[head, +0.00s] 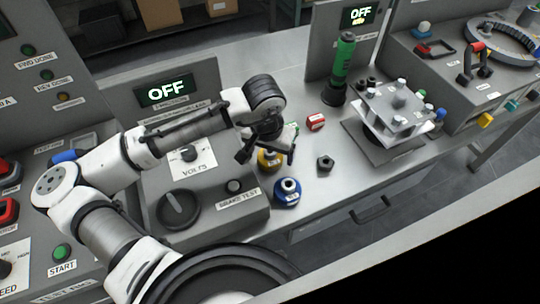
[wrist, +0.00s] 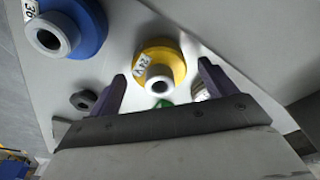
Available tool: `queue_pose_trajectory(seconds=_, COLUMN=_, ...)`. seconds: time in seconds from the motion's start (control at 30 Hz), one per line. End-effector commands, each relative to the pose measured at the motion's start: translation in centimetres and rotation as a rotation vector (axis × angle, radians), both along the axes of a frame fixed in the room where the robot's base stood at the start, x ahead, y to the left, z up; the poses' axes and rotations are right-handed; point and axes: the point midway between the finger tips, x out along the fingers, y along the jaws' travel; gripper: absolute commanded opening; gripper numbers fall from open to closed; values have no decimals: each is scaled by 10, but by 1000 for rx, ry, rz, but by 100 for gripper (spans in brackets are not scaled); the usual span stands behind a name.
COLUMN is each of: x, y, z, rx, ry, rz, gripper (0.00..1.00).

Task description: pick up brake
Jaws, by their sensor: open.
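A yellow round part with a pale hub (head: 269,161) stands on the bench, partly hidden by my gripper. In the wrist view this yellow part (wrist: 163,62) carries a white label that seems to read 24V. A blue round part of the same shape (head: 287,192) stands in front of it; its label in the wrist view (wrist: 82,25) starts with 36. A green piece shows only slightly behind the yellow hub (wrist: 166,102). I cannot tell which is the brake. My gripper (head: 266,152) is open above the yellow part, its purple-grey fingers on either side of the hub in the wrist view.
A dark nut (head: 325,163) and a red block (head: 316,122) lie to the right. A green cylinder (head: 343,62) and a grey plated fixture (head: 398,105) stand farther right. The BRAKE TEST console (head: 215,205) is close on the left. Bare bench lies around the nut.

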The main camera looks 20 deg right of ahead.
Motion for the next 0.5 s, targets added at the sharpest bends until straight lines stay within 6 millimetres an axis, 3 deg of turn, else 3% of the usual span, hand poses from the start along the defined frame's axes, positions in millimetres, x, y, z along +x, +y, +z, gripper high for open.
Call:
queue_pose_trajectory(seconds=0.07, x=0, y=0, z=0, rx=0, ry=0, rz=0, gripper=83)
queue_pose_trajectory(seconds=0.5, x=0, y=0, z=0, rx=0, ry=0, rz=-1, gripper=27)
